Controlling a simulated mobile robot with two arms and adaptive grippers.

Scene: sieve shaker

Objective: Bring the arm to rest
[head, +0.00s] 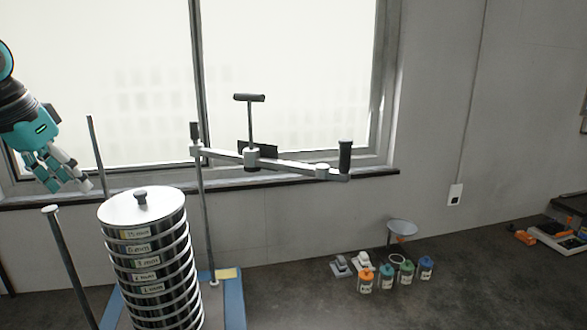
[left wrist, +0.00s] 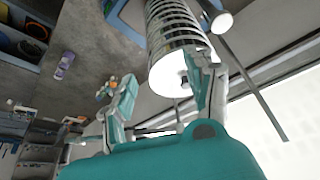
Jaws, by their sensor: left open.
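My left gripper (head: 68,180) is at the left of the head view, raised in front of the window, above and left of the sieve stack. It also shows in the left wrist view (left wrist: 165,95), its fingers spread and nothing between them. The sieve stack (head: 150,262) stands upright with labelled rings and a knobbed lid (head: 143,207); it also shows in the left wrist view (left wrist: 178,40). The gripper is apart from the lid. The clamp bar (head: 285,165) with its handles sits on a rod, swung to the right of the stack. My right gripper is not in view.
Upright rods (head: 97,155) stand around the stack on a blue-edged base (head: 236,300). Several small jars (head: 386,275) and a funnel (head: 402,228) stand on the dark bench at right. An orange-and-white device (head: 555,238) lies farther right.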

